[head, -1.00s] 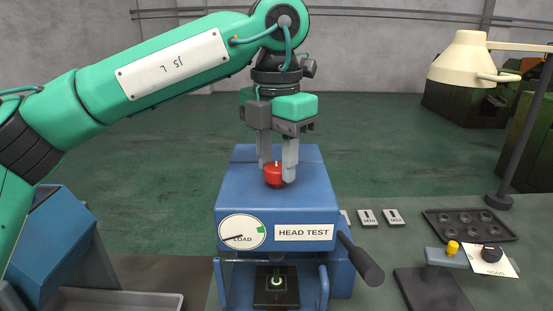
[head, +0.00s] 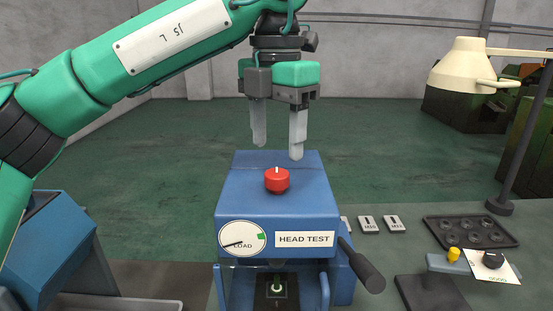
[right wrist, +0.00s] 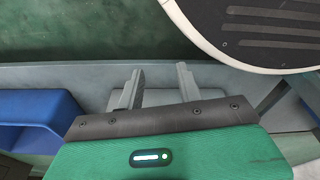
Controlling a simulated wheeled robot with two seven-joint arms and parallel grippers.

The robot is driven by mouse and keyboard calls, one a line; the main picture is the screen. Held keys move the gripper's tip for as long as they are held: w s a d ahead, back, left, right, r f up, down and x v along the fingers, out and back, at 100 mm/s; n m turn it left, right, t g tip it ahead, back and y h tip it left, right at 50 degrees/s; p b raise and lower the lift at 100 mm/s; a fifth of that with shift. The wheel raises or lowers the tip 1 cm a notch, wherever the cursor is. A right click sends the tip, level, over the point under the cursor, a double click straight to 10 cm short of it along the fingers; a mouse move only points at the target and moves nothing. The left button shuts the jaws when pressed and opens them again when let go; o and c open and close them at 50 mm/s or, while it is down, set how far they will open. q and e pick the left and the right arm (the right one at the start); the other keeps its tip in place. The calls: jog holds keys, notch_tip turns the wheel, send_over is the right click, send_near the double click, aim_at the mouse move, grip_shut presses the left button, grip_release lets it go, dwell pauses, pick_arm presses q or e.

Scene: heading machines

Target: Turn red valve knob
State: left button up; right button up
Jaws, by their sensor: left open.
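The red valve knob (head: 277,181) sits on top of the blue head test machine (head: 235,190), with a white mark on its top pointing roughly away from me. My left gripper (head: 278,150) is open and empty above the knob, its fingers pointing down and clear of it. The load gauge (head: 242,238) on the machine's front has a dark needle pointing lower left and a green patch at its right. My right gripper (right wrist: 158,85) shows in the right wrist view with its two fingers apart and nothing between them.
A black-handled lever (head: 362,265) sticks out at the machine's right. A dark tray with round pockets (head: 470,230), small labelled blocks (head: 369,224) and a cream lamp (head: 462,62) stand farther right. A blue bin (head: 45,245) is at the left.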

pick_arm(q)
notch_tip(320, 180, up, 4)
jog(key=r, duration=0.1)
notch_tip(320, 180, up, 4)
jog(key=p, duration=0.1)
send_over(277, 173)
jog(key=shift+f, duration=0.1)
pick_arm(e)
jog(key=s+f, duration=0.1)
jog(key=s+d+f, duration=0.1)
jog(key=s, duration=0.1)
jog(key=shift+f, duration=0.35)
